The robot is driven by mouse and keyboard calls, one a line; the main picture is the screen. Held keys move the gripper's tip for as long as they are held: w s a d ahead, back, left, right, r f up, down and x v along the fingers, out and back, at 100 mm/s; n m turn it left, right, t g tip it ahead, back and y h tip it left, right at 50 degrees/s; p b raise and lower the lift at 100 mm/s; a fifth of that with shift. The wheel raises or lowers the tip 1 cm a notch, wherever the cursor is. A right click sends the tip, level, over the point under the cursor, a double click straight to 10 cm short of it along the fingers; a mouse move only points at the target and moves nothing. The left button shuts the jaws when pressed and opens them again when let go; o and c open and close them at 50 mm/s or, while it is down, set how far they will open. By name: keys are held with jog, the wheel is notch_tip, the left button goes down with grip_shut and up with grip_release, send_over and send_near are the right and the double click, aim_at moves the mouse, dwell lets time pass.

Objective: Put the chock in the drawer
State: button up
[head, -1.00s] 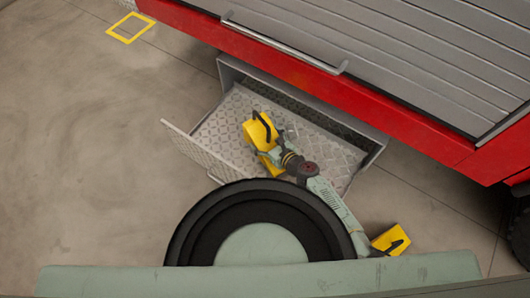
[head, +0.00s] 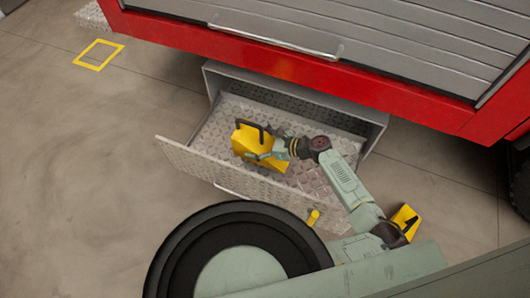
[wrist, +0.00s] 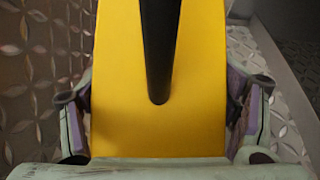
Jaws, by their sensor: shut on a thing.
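The yellow chock (head: 250,139) with its black handle is over the floor of the open drawer (head: 222,139) in the head view. My gripper (head: 266,149) is shut on it. In the wrist view the chock (wrist: 187,85) fills the middle, with the fingers of my gripper (wrist: 160,112) on both its sides. The drawer's patterned metal shows around it in that view. I cannot tell whether the chock touches the drawer floor.
A second yellow chock (head: 405,219) lies at the lower right, partly behind my arm. The red vehicle body (head: 270,58) with its grey shutter is above the drawer. A yellow square (head: 98,55) marks the floor at upper left. Open floor lies to the left.

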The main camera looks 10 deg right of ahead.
jog(key=w+a, duration=0.3)
jog(key=w, duration=0.1)
jog(key=w+a+b, duration=0.1)
jog(key=w+a, duration=0.2)
jog(key=w, duration=0.1)
jog(key=w+a+f, duration=0.1)
jog(key=w+a, duration=0.2)
jog(key=w, duration=0.1)
jog(key=shift+w+a+f, duration=0.1)
jog(key=shift+w+a, duration=0.15)
jog(key=shift+f+b, duration=0.7)
jog(key=shift+f, duration=1.05)
jog(key=o, duration=1.9)
jog(key=shift+f, duration=0.1)
jog(key=shift+o, duration=0.2)
jog(key=p+v, duration=0.1)
jog(key=v, duration=1.1)
jog(key=shift+p, duration=0.3)
